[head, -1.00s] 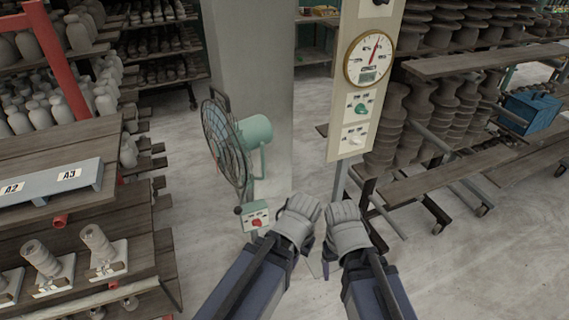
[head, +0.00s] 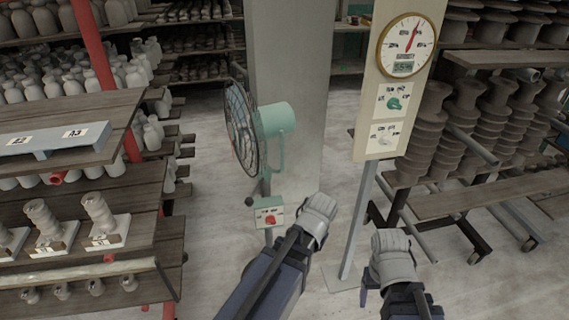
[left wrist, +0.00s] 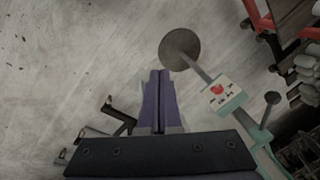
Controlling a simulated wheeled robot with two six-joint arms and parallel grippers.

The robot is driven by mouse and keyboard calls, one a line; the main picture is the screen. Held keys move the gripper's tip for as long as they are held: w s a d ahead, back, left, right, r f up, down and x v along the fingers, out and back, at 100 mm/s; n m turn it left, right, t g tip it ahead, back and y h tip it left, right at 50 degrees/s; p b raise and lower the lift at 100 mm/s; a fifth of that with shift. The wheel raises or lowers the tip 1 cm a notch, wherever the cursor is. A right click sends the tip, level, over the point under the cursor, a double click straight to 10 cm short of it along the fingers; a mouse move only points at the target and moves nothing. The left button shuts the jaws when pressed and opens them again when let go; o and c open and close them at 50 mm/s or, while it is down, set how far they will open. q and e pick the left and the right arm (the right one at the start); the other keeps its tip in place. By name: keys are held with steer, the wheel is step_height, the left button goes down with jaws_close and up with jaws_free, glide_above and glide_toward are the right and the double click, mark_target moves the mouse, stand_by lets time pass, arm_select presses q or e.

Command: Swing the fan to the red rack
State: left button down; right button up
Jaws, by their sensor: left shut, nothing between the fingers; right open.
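The fan (head: 275,118), with a dark wire cage and teal motor housing, stands before a grey pillar, its cage facing left toward the red rack (head: 95,60). A control box (head: 270,213) with a red knob is on its stand. In the left wrist view the box (left wrist: 224,94), a round base (left wrist: 180,48) and a dark ball-ended handle (left wrist: 272,98) show. My left gripper (head: 318,218) is just right of the box, apart from it; its shut, empty fingers (left wrist: 160,100) show in the wrist view. My right gripper (head: 375,292) is open and empty, lower right.
A gauge panel (head: 392,120) on a slanted post stands right of the fan. Wheeled racks of stacked clay insulators (head: 480,115) are behind it. Wooden shelves (head: 100,195) with clay pieces fill the left. The floor (head: 215,200) between shelves and fan is bare.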

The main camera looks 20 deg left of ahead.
arm_select(q)
steer(key=w+a+t+y+b, duration=0.2)
steer(key=w+a+y+b, duration=0.1)
steer(key=w+a+y, duration=0.4)
steer(key=w+d+r+m+t+y, duration=0.1)
steer(key=w+r+m+t+y, duration=0.1)
steer(key=w+r, duration=0.4)
steer(key=w+d+r+m+t+y, duration=0.1)
steer(key=w+r+y, duration=0.4)
steer(key=r, duration=0.6)
steer(key=shift+w+d+r+m+t, duration=0.2)
steer(key=shift+w+d+m+t, duration=0.25)
steer(key=shift+t, duration=0.75)
arm_select(e)
step_height(320, 180, down, 4)
steer(key=shift+f, duration=0.15)
arm_select(q)
steer(key=shift+a, duration=0.15)
arm_select(e)
steer(key=shift+a, duration=0.1)
